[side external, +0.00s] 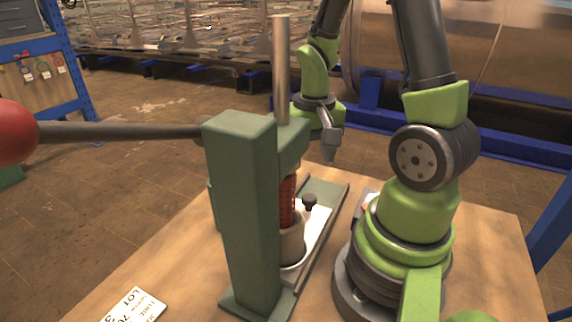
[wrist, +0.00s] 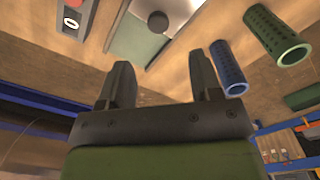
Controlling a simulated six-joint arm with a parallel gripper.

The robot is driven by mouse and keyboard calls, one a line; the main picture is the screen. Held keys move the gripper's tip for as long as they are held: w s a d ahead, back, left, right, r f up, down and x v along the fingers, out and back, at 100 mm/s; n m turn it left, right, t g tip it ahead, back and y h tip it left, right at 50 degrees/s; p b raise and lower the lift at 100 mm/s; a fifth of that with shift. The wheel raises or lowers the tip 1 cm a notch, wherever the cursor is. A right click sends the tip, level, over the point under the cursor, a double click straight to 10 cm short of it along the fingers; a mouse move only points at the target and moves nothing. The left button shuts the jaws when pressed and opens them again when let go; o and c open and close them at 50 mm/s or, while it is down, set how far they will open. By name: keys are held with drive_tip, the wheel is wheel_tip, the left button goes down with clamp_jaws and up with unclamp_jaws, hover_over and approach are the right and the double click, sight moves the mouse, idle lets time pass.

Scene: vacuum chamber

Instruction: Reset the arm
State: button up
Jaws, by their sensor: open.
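My gripper (wrist: 160,68) is open, with its two dark fingers apart and nothing between them in the wrist view. In the side external view my gripper (side external: 331,146) hangs behind the green press, above the far part of the wooden table. My arm stands at the right of the table, bent over with its wrist pointing down.
The green press (side external: 245,215) has a lever ending in a red ball (side external: 12,132). A red perforated cylinder (side external: 287,200) stands in a beige cup (side external: 291,243) under it. Blue (wrist: 228,68) and green (wrist: 275,35) perforated tubes show in the wrist view. A label card (side external: 133,308) lies in front.

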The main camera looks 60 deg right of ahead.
drive_tip(key=a+r+n+t+h, duration=0.1)
drive_tip(key=a+r+n+t, duration=0.3)
drive_tip(key=r, duration=0.4)
drive_tip(key=a+r+n+t+h, duration=0.1)
drive_tip(key=a+r+n+t, duration=0.1)
drive_tip(key=r+n+t, duration=0.5)
drive_tip(key=s+a+r+m+g+y, duration=0.1)
drive_tip(key=s+a+m+g+y, duration=0.2)
drive_tip(key=a+m, duration=0.3)
drive_tip(key=shift+s+a+r+g+y, duration=0.3)
drive_tip(key=shift+s+g+y, duration=0.1)
drive_tip(key=shift+y, duration=0.1)
